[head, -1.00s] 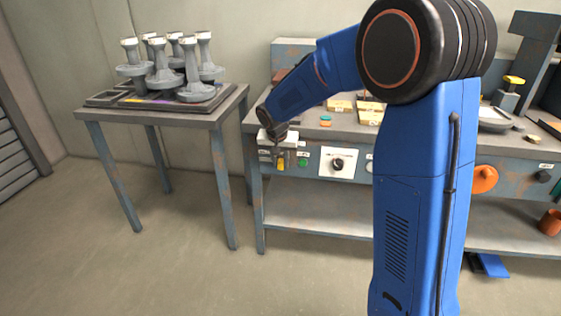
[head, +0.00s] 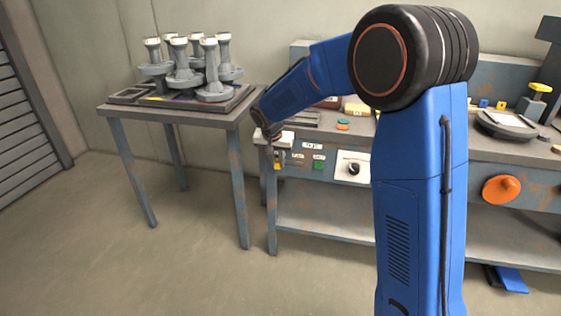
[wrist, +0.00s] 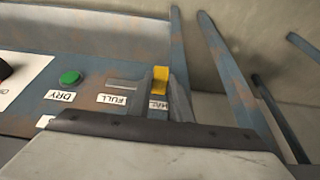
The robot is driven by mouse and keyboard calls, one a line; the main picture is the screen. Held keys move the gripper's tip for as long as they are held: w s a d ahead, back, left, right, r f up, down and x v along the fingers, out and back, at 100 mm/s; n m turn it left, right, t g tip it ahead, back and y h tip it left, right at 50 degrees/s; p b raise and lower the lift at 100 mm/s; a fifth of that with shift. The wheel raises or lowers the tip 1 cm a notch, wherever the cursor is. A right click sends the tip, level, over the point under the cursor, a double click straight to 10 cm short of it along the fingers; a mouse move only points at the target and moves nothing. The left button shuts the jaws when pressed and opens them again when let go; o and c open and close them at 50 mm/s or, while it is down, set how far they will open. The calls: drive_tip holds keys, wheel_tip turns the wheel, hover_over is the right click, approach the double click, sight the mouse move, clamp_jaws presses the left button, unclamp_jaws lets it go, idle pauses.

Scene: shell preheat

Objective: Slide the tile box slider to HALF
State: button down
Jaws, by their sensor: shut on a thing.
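The tile box slider is a small yellow tab (wrist: 160,80) on the bench's front panel. In the wrist view it stands beside a partly hidden label (wrist: 158,104) that starts with "HA". The FULL label (wrist: 113,99) and a bare stretch of slot (wrist: 122,84) lie to its left. My gripper (wrist: 162,86) is shut on the tab, with grey fingers at its sides. In the head view my gripper (head: 277,148) is at the left end of the panel, with the yellow tab (head: 277,165) just below it.
A green DRY button (wrist: 69,77) is close by on the panel. A white dial plate (head: 352,166) is farther right. A side table (head: 190,116) with several grey stemmed pieces stands left of the bench. The floor in front is clear.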

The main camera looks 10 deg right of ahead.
drive_tip(key=c, duration=1.6)
unclamp_jaws()
drive_tip(key=shift+w+a, duration=0.1)
drive_tip(key=shift+a, duration=0.15)
drive_tip(key=v, duration=1.7)
drive_tip(key=shift+a+r, duration=0.1)
drive_tip(key=shift+r, duration=0.05)
drive_tip(key=shift+s, duration=0.25)
drive_tip(key=s+d+f+n, duration=0.1)
drive_tip(key=s+d, duration=0.4)
drive_tip(key=s, duration=0.5)
drive_tip(key=s+d+n+y, duration=0.1)
drive_tip(key=s+d, duration=0.4)
drive_tip(key=s, duration=0.5)
drive_tip(key=s+d+f+n, duration=0.15)
drive_tip(key=s+d, duration=0.35)
drive_tip(key=s, duration=0.5)
drive_tip(key=shift+n+t+y, duration=0.4)
drive_tip(key=shift+n, duration=0.35)
drive_tip(key=s+f, duration=0.1)
drive_tip(key=s, duration=0.2)
drive_tip(key=s+d+f, duration=0.1)
drive_tip(key=s+f, duration=0.1)
drive_tip(key=s, duration=0.2)
drive_tip(key=s+f, duration=0.2)
drive_tip(key=s, duration=0.1)
drive_tip(key=shift+s+d, duration=0.2)
drive_tip(key=shift+s, duration=0.1)
